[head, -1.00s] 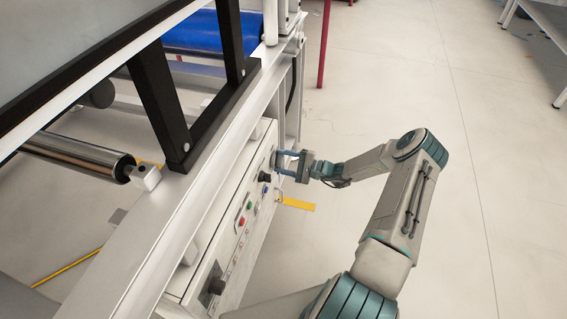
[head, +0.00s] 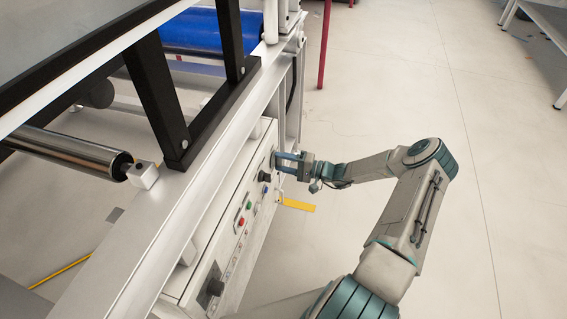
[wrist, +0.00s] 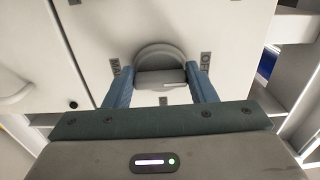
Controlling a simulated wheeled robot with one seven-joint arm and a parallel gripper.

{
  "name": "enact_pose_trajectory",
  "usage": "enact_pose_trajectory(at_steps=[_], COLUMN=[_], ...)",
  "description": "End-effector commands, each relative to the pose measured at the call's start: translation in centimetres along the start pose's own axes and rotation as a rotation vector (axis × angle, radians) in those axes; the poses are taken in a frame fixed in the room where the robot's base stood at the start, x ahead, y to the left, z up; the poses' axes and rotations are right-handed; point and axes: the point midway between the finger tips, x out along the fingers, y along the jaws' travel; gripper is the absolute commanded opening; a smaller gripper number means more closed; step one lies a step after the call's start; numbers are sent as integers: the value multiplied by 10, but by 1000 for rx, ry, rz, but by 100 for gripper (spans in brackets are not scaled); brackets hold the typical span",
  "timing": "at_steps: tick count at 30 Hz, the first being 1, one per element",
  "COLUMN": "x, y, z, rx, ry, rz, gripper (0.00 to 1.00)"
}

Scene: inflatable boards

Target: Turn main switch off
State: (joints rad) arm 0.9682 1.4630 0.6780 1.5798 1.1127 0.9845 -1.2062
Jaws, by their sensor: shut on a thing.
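The main switch (wrist: 160,78) is a grey rotary knob on the white control panel. In the wrist view it sits between the two blue fingers of my gripper (wrist: 160,88), which is shut on it. In the head view my gripper (head: 280,162) is at the far end of the control panel (head: 232,235), where the fingers hide the switch.
Red, green and blue buttons (head: 241,221) and black knobs lie along the panel, nearer the camera. The white machine frame (head: 150,225) and black brackets rise at left. A yellow floor marking (head: 299,205) lies below the gripper.

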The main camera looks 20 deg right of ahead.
Motion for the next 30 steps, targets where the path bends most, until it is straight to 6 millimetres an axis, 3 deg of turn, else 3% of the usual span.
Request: enact_pose_trajectory(at_steps=[11, 12, 14, 15, 24, 30], x=[0, 0, 0, 0, -2, -29], y=[0, 0, 0, 0, 0, -2], z=[-1, -1, -1, -1, -1, -1], rx=[-8, -8, -8, -7, -6, -6], ry=[3, 3, 3, 3, 2, 5], rz=[0, 0, 0, 0, 0, 1], gripper=[28, 54, 70, 73, 73, 73])
